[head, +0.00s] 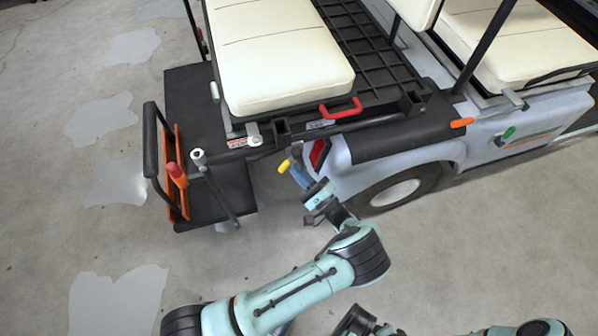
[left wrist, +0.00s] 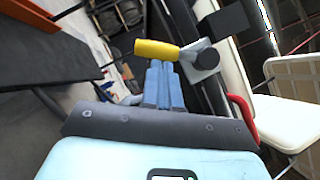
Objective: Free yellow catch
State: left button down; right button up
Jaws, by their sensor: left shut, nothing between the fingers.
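The yellow catch (head: 284,165) is a small yellow handle at the cart's rear corner, below the seat deck. In the left wrist view the yellow catch (left wrist: 157,50) lies crosswise just beyond my fingertips, beside a grey round pivot (left wrist: 205,60). My left gripper (head: 296,172) has blue fingers that are shut and empty, right beside the catch. In the left wrist view the left gripper (left wrist: 163,68) points at the catch's underside; I cannot tell whether they touch. My right gripper does not show.
A cream seat (head: 278,55) and rear wheel (head: 397,193) are close by. The rear step (head: 215,197) stands left. Open concrete floor lies in front.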

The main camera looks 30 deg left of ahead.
aim_at(286, 168)
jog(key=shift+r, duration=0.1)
